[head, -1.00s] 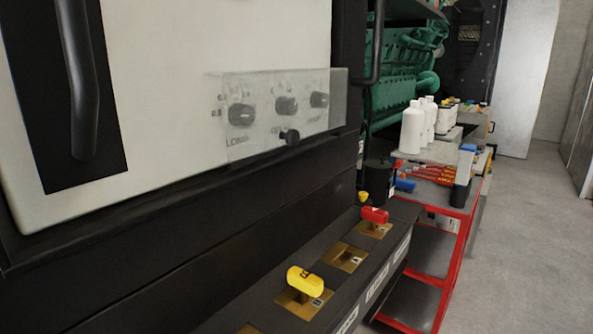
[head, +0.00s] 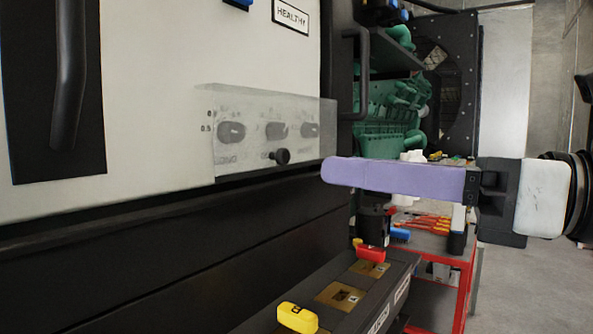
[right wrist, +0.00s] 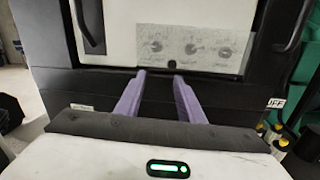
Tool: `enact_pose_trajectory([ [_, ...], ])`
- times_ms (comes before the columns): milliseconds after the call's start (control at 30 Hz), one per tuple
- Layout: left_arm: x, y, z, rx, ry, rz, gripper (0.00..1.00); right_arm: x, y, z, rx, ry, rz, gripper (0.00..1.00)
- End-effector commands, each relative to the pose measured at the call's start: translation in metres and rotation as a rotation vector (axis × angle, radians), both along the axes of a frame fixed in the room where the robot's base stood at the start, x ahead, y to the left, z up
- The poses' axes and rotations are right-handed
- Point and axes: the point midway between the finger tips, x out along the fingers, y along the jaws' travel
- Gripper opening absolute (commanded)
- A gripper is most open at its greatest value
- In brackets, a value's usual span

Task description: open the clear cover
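The clear cover (head: 268,130) is a see-through box on the white panel, shut over several dark knobs. A small black knob (head: 281,156) sits at its lower edge. The cover also shows in the right wrist view (right wrist: 205,48), ahead of and above the fingertips. My right gripper (head: 330,171) comes in from the right with purple fingers, right of the cover and apart from it. In the right wrist view its two fingers (right wrist: 157,72) stand apart with nothing between them. My left gripper is not in view.
A black door handle (head: 364,75) stands right of the cover. Another handle (head: 72,75) is at the far left. Below is a ledge with a yellow handle (head: 297,318) and a red one (head: 370,254). A red cart (head: 462,290) stands behind.

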Motion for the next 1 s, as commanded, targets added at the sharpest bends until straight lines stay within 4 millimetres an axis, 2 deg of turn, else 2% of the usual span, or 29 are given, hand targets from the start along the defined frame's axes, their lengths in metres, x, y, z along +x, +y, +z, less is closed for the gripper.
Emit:
enact_pose_trajectory([
  [100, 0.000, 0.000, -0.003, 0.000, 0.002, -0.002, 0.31, 0.006, -0.012, 0.007, -0.063, -0.050, -0.083, 0.35],
  [200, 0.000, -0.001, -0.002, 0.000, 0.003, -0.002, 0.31, 0.011, -0.011, 0.009, -0.077, -0.059, -0.106, 0.35],
  [700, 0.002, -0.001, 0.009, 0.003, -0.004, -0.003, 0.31, 0.059, 0.056, 0.010, -0.075, -0.057, -0.102, 0.35],
  [1000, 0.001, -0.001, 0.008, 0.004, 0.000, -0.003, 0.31, 0.069, 0.068, 0.008, -0.076, -0.058, -0.105, 0.35],
])
